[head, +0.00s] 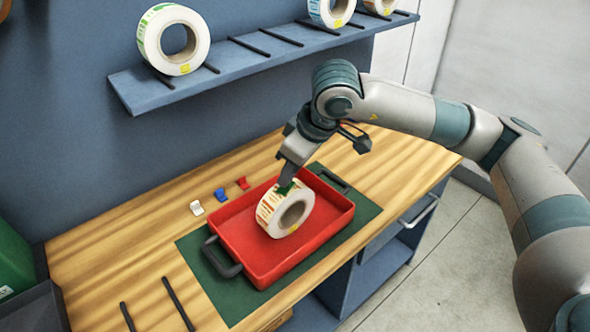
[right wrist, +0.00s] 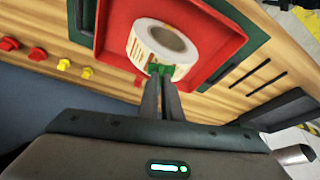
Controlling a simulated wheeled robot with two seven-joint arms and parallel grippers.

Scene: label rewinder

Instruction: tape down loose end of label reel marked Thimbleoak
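A white label reel (head: 299,214) with orange-red printed labels stands tilted on its rim in a red tray (head: 332,229). I cannot read a name on it. It also shows in the right wrist view (right wrist: 143,29), with its core hole facing up. My right gripper (head: 288,176) is at the reel's upper rim. Its fingers (right wrist: 161,80) are closed together on a small green piece (right wrist: 160,69), which lies against the reel's outer face. The fingers hide part of the green piece, and I cannot make out the loose end. My left gripper is not in view.
The tray has black handles and sits on a dark green mat (head: 203,270). Small white (head: 196,208), blue (head: 220,195) and red (head: 243,183) pieces lie behind it. A blue shelf (head: 230,72) holds other reels. Black rods (head: 178,303) lie at the front left.

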